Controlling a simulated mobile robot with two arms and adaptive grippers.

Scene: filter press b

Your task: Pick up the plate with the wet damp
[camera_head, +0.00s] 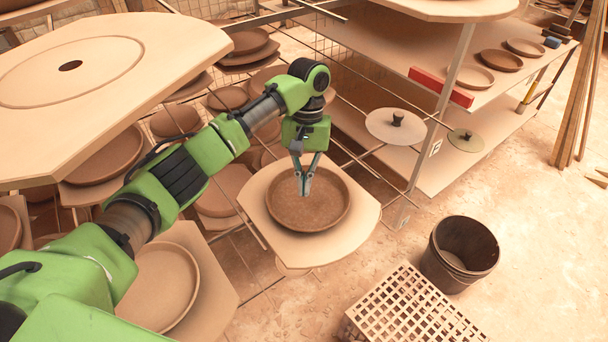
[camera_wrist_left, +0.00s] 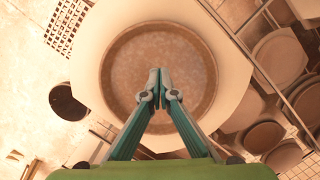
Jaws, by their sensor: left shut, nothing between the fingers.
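A round brown plate (camera_head: 330,205) with a raised rim and a darker, damp-looking inside lies on a pale board (camera_head: 355,240) on the rack. It also shows in the left wrist view as a plate (camera_wrist_left: 195,65) on the light board (camera_wrist_left: 90,75). My left gripper (camera_head: 304,190) points down over the plate, left of its middle in the head view. Its fingertips (camera_wrist_left: 160,75) are together with nothing between them. I cannot tell whether the tips touch the plate. My right gripper is not in view.
Another plate (camera_head: 165,285) lies on a board at the lower left, partly behind my arm. A dark bucket (camera_head: 460,255) and a slatted crate (camera_head: 415,310) stand on the floor at right. Shelves with plates (camera_head: 500,60) stand behind. Thin rack rods (camera_head: 400,150) surround the board.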

